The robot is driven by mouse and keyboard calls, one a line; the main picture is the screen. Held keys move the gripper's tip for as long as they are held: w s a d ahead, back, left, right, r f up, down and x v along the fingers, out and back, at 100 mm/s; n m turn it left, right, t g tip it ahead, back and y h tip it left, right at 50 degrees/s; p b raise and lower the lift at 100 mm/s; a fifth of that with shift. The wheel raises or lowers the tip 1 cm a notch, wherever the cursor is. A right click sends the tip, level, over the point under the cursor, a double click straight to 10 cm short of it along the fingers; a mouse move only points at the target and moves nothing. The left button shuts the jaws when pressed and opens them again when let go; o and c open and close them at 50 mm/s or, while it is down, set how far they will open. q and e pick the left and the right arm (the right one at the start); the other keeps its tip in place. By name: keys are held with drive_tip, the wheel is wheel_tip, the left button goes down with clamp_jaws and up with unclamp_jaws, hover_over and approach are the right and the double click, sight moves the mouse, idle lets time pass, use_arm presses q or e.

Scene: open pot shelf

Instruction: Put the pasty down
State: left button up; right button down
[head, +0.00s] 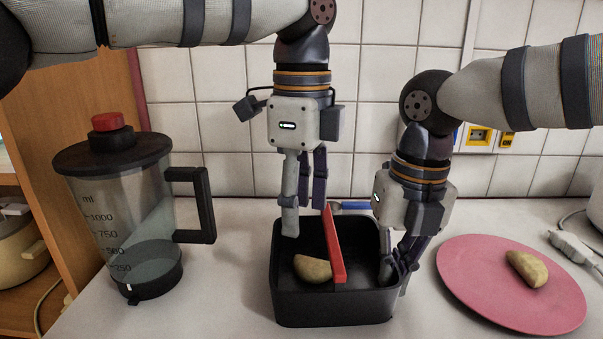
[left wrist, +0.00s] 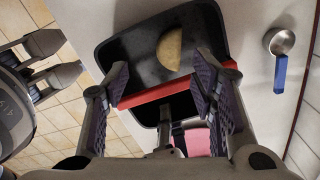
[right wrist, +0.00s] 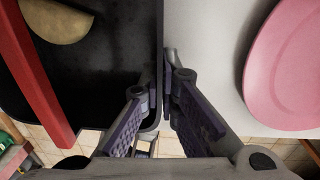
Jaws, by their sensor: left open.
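A pale tan half-moon pasty (head: 313,268) lies on the floor of a black box (head: 330,305), left of its red divider (head: 334,245). It also shows in the left wrist view (left wrist: 169,48) and partly in the right wrist view (right wrist: 58,20). A second pasty (head: 526,268) lies on a pink plate (head: 470,290). My left gripper (head: 305,218) is open and empty above the box, pointing down, apart from the pasty. My right gripper (head: 395,270) is shut on the box's right wall, one finger on each side of it.
A blender jug (head: 125,220) with a red-topped lid stands left of the box. A metal measuring cup with a blue handle (left wrist: 280,75) lies behind the box. A white plug and cable (head: 570,245) lie at the right. Tiled wall stands close behind.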

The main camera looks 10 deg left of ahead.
use_arm(q)
wheel_tip(320, 180, up, 12)
idle(0.4)
use_arm(e)
drive_tip(key=c, duration=1.7)
unclamp_jaws()
use_arm(q)
drive_tip(key=shift+f, duration=0.1)
use_arm(e)
drive_tip(key=shift+r, duration=0.1)
